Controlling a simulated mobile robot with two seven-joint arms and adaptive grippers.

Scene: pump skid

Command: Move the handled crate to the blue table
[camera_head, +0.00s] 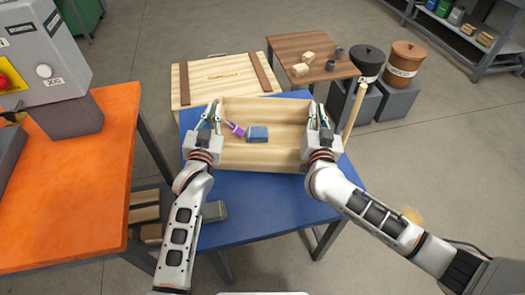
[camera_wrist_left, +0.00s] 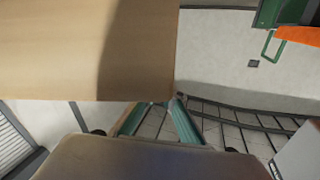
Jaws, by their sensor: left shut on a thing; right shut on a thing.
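The handled crate (camera_head: 262,158) is an open, light-wood box over the far part of the blue table (camera_head: 270,212). It looks level, but I cannot tell whether it rests on the table or hangs just above it. Inside lie a blue block-like item (camera_head: 257,134) and a purple-handled item (camera_head: 235,129). My left gripper (camera_head: 214,113) is shut on the crate's left side. My right gripper (camera_head: 318,116) is shut on its right side. In the left wrist view, the crate's wood wall (camera_wrist_left: 90,50) fills the upper left beside the left gripper's fingers (camera_wrist_left: 172,108). The handles are mostly hidden.
A grey item (camera_head: 214,211) sits on the blue table, near my left arm. An orange table (camera_head: 70,190) stands left. Behind are a strapped wooden box (camera_head: 190,85), a brown table (camera_head: 300,45) with small parts, and two buckets. A wooden pole (camera_head: 353,110) stands right. The table's front is mostly clear.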

